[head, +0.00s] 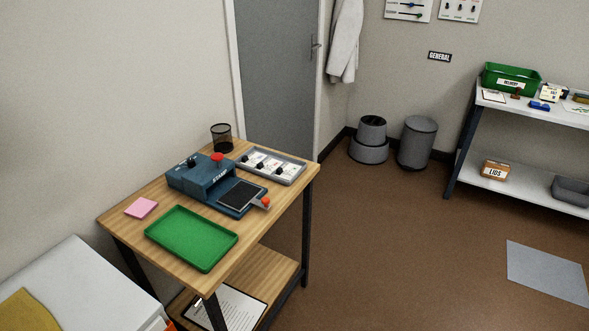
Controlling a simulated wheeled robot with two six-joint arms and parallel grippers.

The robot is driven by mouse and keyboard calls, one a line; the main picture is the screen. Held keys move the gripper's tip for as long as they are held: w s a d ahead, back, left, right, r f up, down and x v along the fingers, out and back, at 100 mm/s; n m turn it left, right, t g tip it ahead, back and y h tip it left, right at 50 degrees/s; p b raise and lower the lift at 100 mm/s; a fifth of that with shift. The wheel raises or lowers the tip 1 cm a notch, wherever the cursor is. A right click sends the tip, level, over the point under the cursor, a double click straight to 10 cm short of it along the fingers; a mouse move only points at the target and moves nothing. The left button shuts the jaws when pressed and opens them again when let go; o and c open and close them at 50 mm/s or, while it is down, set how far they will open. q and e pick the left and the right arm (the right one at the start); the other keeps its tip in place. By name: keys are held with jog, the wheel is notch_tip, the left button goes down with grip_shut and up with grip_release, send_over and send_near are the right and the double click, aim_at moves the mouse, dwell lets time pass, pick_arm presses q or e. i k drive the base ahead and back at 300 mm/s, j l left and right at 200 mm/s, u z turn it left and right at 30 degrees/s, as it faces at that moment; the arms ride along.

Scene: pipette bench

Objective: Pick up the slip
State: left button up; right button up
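No sheet in the head view is clearly marked as the slip. A pink square of paper (141,208) lies flat on the left part of the wooden table (129,228). A grey tray (297,177) at the table's back right holds several white cards with black parts on them. A white printed sheet (232,308) lies on the table's lower shelf, partly hidden by the table leg. Neither of my grippers shows in this view.
A blue stamp machine (190,181) with a red knob stands mid-table, behind a green tray (190,238) that looks empty. A black mesh cup (221,138) stands at the back. A white surface (75,275) is at lower left.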

aim_at(288, 171)
jog(key=u, duration=0.45)
jog(key=i+l+u, duration=0.15)
jog(key=l+u, duration=0.15)
jog(key=u, duration=0.15)
jog(key=l+u, duration=0.3)
jog(key=u, duration=0.15)
jog(key=i+l+u, duration=0.1)
jog(key=l+u, duration=0.6)
jog(key=u, duration=0.2)
